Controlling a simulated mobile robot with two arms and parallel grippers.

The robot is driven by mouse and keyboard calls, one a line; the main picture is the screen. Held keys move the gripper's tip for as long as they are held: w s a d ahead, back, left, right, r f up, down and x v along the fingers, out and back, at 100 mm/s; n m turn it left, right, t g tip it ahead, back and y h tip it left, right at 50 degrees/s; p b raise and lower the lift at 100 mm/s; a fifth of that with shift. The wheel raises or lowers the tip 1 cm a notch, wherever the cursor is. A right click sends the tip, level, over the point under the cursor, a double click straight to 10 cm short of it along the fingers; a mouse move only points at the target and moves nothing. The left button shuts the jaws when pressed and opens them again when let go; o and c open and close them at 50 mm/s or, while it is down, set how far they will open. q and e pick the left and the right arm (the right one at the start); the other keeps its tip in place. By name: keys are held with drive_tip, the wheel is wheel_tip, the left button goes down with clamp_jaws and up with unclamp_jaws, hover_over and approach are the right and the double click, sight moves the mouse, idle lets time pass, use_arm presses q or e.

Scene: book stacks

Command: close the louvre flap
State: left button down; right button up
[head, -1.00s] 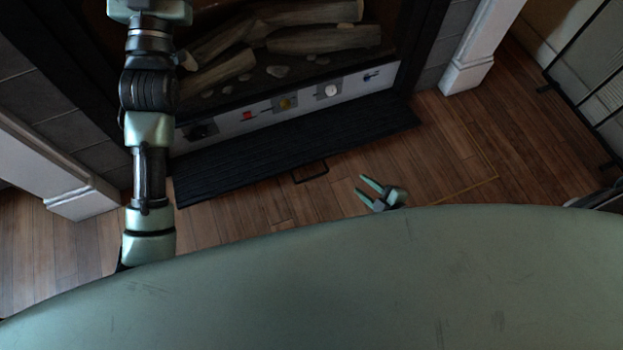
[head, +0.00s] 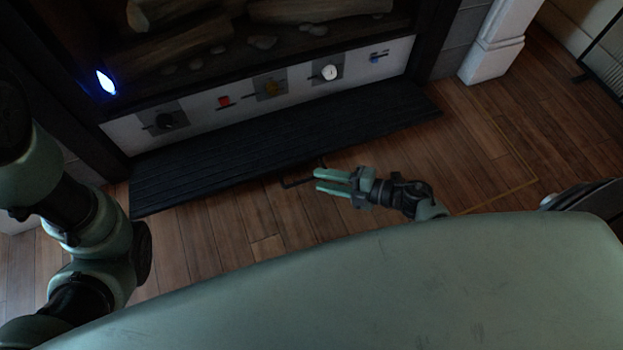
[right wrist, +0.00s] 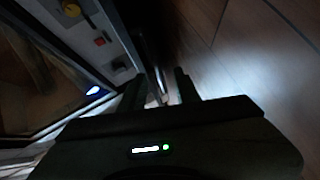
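The louvre flap (head: 230,165) is a dark ribbed panel folded down in front of the fireplace's control strip, lying low over the wood floor. A thin black bar handle (head: 296,184) stands out from its front edge. My right gripper (head: 318,181) is open, with its two green fingers pointing left at the handle. In the head view the fingertips overlap the handle's right part; I cannot tell if they touch it. In the right wrist view the dark fingers (right wrist: 160,88) are apart, with a thin bar between them. My left gripper is out of view.
The white control strip (head: 205,100) above the flap carries a red switch, a yellow knob, a white dial and a blue control. A blue light (head: 106,82) glows at its left. Logs lie behind. A white pillar (head: 498,42) stands at right. Floor in front is open.

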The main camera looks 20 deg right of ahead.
sight(312, 177)
drive_tip(key=shift+b+x, duration=0.7)
drive_tip(key=shift+x, duration=1.3)
clamp_jaws()
